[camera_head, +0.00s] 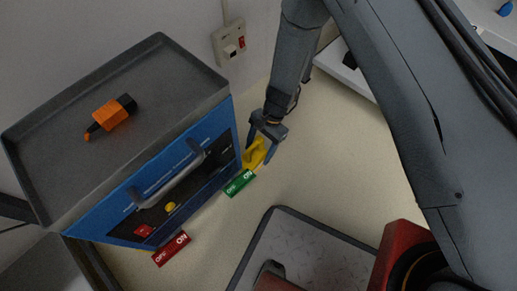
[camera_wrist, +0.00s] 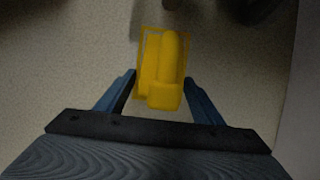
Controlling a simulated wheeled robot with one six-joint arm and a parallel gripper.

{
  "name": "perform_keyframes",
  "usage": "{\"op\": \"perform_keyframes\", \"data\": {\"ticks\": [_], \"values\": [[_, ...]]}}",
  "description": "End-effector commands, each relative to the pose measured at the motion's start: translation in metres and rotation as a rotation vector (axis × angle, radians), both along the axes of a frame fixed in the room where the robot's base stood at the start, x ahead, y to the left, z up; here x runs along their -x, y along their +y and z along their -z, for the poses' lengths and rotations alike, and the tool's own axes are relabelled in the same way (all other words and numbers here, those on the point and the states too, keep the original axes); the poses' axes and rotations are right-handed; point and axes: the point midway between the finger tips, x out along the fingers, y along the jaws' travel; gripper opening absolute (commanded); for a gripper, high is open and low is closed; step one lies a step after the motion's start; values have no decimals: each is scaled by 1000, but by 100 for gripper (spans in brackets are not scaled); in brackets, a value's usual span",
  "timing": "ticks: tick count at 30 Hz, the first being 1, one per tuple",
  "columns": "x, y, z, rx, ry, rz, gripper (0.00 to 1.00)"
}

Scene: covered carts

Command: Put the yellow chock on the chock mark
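The yellow chock (camera_wrist: 166,75) is on the floor in the wrist view, a wedge-like block with a rounded ridge. A thin yellow rectangular outline, the chock mark (camera_wrist: 141,27), shows around it, and the chock appears to lie inside it. My gripper (camera_wrist: 161,77) has its two blue fingers spread on either side of the chock's near part, with a small gap at the left finger. In the head view, my gripper (camera_head: 261,148) points down over the chock (camera_head: 255,154), beside the blue cart; its fingers partly hide the chock, and the mark is not clear there.
The blue cart (camera_head: 118,228) with a grey tray top (camera_head: 165,100) stands left, close to my gripper. An orange and black tool (camera_head: 112,114) lies on the tray. A green ON/OFF sign (camera_head: 239,183) and a red one (camera_head: 171,249) are by the cart's base. A wall switch (camera_head: 230,45) is behind.

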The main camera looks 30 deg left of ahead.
Motion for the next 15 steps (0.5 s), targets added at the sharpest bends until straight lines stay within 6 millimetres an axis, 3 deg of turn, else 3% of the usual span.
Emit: {"op": "perform_keyframes", "data": {"ticks": [10,15], "values": [[0,0,-2,0,0,0,65],[-5,-1,-19,-1,0,2,65]]}}
